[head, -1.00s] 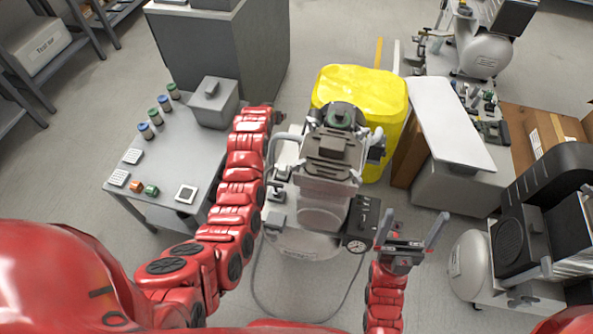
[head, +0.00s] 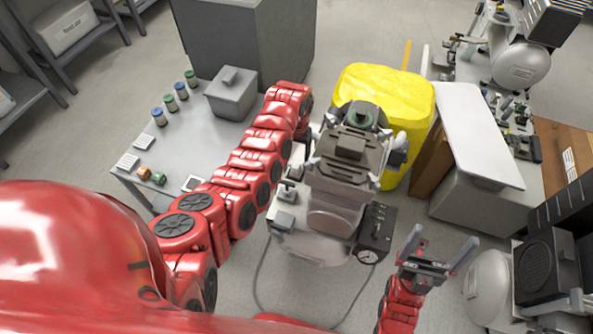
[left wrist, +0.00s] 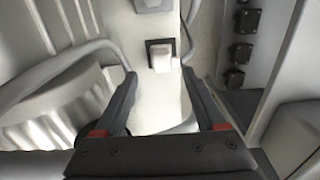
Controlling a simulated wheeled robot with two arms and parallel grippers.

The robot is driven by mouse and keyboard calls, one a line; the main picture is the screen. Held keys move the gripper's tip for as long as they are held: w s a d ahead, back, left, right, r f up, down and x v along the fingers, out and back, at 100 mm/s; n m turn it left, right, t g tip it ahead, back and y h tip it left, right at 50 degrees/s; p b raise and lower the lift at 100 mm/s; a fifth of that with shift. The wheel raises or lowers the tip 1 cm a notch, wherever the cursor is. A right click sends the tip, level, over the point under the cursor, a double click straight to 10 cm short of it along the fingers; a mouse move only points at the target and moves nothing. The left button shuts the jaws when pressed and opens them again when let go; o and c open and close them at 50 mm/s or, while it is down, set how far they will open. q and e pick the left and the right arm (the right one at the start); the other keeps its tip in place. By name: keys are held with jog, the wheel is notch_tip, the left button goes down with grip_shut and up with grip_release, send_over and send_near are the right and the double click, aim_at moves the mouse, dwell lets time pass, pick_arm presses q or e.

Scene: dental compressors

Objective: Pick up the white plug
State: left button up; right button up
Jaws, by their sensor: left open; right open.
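A small white plug (left wrist: 162,60) sits in a dark-edged socket on a pale panel in the left wrist view. My left gripper (left wrist: 158,75) is open and empty, with its two dark fingers pointing toward the plug, which appears between and just beyond the tips. In the head view, my left arm reaches up to the left side of the compressor (head: 335,205); its fingers are not clear there, and I cannot make out the plug for certain. My right gripper (head: 444,238) is open and empty, to the right of the compressor's gauge.
In the left wrist view, a grey hose (left wrist: 60,65) curves at left and a pale panel with dark knobs (left wrist: 240,50) stands at right. A yellow bin (head: 410,110) is behind the compressor. A grey table (head: 215,145) with jars stands left.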

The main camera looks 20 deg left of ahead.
aim_at(296, 165)
pick_arm(q)
jog(key=shift+f, duration=1.45)
notch_tip(296, 165, down, 5)
jog(key=b, duration=0.3)
jog(key=shift+w+a, duration=0.1)
jog(key=shift+r, duration=0.15)
jog(key=shift+c, duration=0.3)
grip_shut()
